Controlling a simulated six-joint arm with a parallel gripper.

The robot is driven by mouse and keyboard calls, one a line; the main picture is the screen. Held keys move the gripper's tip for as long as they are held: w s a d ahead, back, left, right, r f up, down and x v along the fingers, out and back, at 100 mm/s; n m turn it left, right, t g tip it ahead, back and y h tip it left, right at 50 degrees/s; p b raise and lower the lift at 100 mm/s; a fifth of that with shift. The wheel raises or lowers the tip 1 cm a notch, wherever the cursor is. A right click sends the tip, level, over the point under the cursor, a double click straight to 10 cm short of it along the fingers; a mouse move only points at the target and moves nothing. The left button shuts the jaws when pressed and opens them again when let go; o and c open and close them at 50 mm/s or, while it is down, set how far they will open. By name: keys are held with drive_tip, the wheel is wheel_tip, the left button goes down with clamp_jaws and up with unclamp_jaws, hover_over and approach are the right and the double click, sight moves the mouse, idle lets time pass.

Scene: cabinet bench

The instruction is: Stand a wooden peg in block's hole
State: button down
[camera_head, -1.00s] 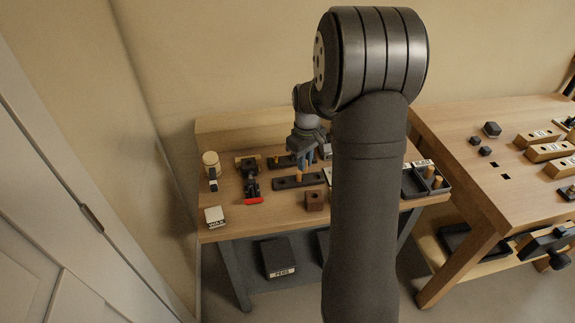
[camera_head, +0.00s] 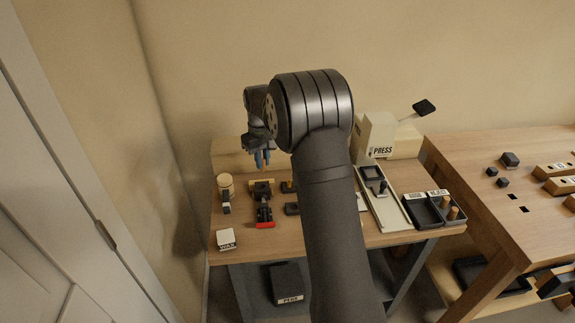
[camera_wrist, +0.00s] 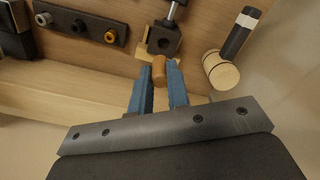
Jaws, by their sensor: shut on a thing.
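My gripper (camera_head: 262,160) has blue fingers and is raised over the back left of the bench, above the clamp. The wrist view shows the fingers (camera_wrist: 160,92) shut on a short orange-brown wooden peg (camera_wrist: 174,73) at their tips. In the head view the held peg is too small to tell apart from what lies behind it.
A black clamp with a red handle (camera_head: 265,224) is below my gripper, with a mallet (camera_head: 225,190) left of it. A WAX block (camera_head: 226,239) is at the front left. Dark holed racks (camera_wrist: 82,23) lie nearby. A press (camera_head: 375,138) and black trays (camera_head: 422,209) are right.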

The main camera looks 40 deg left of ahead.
drive_tip(key=shift+s+a, duration=0.15)
drive_tip(key=shift+a, duration=0.2)
drive_tip(key=shift+f, duration=3.1)
drive_tip(key=shift+f, duration=1.05)
drive_tip(key=c, duration=1.1)
unclamp_jaws()
drive_tip(key=shift+c, duration=0.2)
drive_tip(key=shift+r, duration=3.55)
